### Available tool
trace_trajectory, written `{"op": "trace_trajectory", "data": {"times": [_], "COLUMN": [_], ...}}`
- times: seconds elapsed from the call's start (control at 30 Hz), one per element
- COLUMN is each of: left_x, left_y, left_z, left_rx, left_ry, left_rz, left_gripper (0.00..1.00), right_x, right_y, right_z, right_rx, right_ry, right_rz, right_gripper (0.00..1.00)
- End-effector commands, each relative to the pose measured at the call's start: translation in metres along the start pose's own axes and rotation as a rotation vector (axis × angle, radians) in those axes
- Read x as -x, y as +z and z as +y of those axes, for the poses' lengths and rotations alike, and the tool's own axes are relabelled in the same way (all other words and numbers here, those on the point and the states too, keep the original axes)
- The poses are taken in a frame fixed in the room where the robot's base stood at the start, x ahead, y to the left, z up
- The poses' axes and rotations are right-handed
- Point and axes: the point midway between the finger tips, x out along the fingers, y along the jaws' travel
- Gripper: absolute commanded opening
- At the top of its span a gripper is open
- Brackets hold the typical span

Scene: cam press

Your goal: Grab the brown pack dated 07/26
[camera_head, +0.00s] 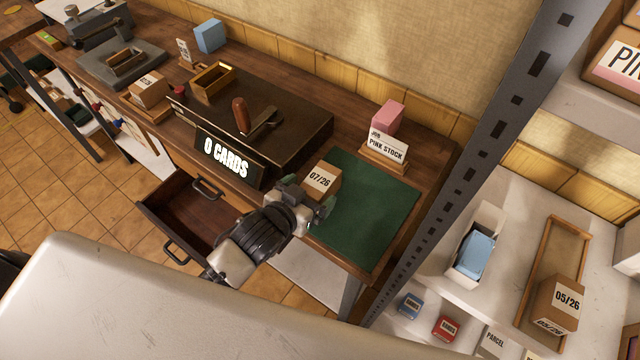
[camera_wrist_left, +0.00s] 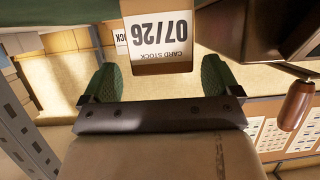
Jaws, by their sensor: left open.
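The brown pack dated 07/26 (camera_head: 321,181) sits on the left edge of the green mat (camera_head: 372,214) on the desk. It also shows in the left wrist view (camera_wrist_left: 158,40), with its label reading 07/26 and CARD STOCK. My left gripper (camera_head: 308,204) is right at the near side of the pack in the head view. In the left wrist view its two green fingers (camera_wrist_left: 158,78) are apart, with the pack ahead between their lines. I cannot tell whether either finger touches it. My right gripper is not in view.
A dark press with a 0 CARDS sign (camera_head: 229,157) stands left of the pack. A pink block (camera_head: 387,117) and PINK STOCK sign (camera_head: 386,148) stand behind the mat. An open drawer (camera_head: 185,215) juts out. A metal rack post (camera_head: 470,130) and a 05/26 pack (camera_head: 561,303) are right.

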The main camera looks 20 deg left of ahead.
Motion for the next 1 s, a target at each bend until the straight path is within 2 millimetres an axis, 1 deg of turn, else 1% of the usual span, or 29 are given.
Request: {"op": "trace_trajectory", "data": {"times": [0.03,0.1,0.23,0.33,0.53,0.93,1.0], "left_x": [-0.007,-0.018,-0.034,-0.038,-0.038,-0.038,-0.038], "left_y": [-0.004,-0.004,-0.002,-0.001,-0.001,-0.001,-0.002], "left_z": [-0.001,-0.003,-0.003,-0.003,-0.003,-0.003,-0.003], "left_rx": [0.000,0.001,0.001,0.000,0.000,0.000,0.000], "left_ry": [-0.001,-0.001,-0.001,0.000,0.000,0.000,0.000], "left_rz": [0.000,0.000,0.000,0.000,0.000,-0.001,0.002], "left_gripper": [0.92,0.92,0.92,0.92,0.92,0.30,0.30], "right_x": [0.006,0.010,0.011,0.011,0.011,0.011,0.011], "right_y": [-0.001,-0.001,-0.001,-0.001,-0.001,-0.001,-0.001], "right_z": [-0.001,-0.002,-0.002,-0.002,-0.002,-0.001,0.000], "right_rx": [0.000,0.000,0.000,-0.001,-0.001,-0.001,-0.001], "right_ry": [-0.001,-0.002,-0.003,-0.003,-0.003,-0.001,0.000], "right_rz": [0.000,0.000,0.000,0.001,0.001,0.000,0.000], "right_gripper": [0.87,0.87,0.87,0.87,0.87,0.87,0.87]}}
